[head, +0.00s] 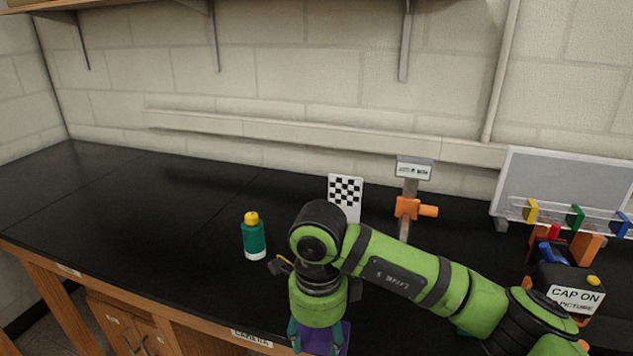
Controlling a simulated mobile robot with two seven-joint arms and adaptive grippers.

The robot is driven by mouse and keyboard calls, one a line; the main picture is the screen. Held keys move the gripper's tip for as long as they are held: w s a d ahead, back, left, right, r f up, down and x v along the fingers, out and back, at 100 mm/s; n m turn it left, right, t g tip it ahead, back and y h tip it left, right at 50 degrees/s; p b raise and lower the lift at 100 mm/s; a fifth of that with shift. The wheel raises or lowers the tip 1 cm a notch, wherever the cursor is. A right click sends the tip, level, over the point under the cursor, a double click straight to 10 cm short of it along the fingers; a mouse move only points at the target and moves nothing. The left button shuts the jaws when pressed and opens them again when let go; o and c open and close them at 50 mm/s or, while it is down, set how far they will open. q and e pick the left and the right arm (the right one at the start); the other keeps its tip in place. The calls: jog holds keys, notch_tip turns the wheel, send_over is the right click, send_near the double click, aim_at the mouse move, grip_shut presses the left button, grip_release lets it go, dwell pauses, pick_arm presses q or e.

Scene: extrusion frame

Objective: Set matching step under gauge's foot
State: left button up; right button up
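A gauge (405,220) with a grey post, an orange slider and a small display stands at the back, right of centre. Its lower part and foot are hidden behind my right arm. My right gripper (316,342) points down near the front edge of the bench, at the bottom of the view. A purple piece (343,340) shows at its fingers, partly covered and cut off by the picture edge. I cannot tell whether it is held, or whether it is a step. No step can be clearly made out. My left gripper is not in view.
A green bottle with a yellow cap (254,238) stands left of my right arm. A checkered card (345,192) stands behind it. The left bench is clear.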

jog(key=shift+w+d+f+n, duration=0.1)
jog(key=shift+w+d+n, duration=0.05)
jog(key=shift+d+n, duration=0.45)
jog(key=shift+w+d+f+n, duration=0.1)
jog(key=shift+w+d+n, duration=0.05)
jog(key=shift+d+n, duration=0.4)
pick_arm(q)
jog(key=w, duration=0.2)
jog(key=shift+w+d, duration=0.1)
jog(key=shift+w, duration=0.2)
pick_arm(e)
jog(key=s+d+n, duration=0.2)
jog(key=d+n, duration=0.6)
jog(key=n, duration=0.1)
jog(key=s+d+n, duration=0.3)
jog(key=d+n, duration=0.4)
jog(key=n, duration=0.2)
jog(key=shift+s+d+f, duration=0.15)
jog(key=shift+d+f, duration=0.25)
jog(key=shift+f, duration=0.05)
jog(key=shift+s+f, duration=0.1)
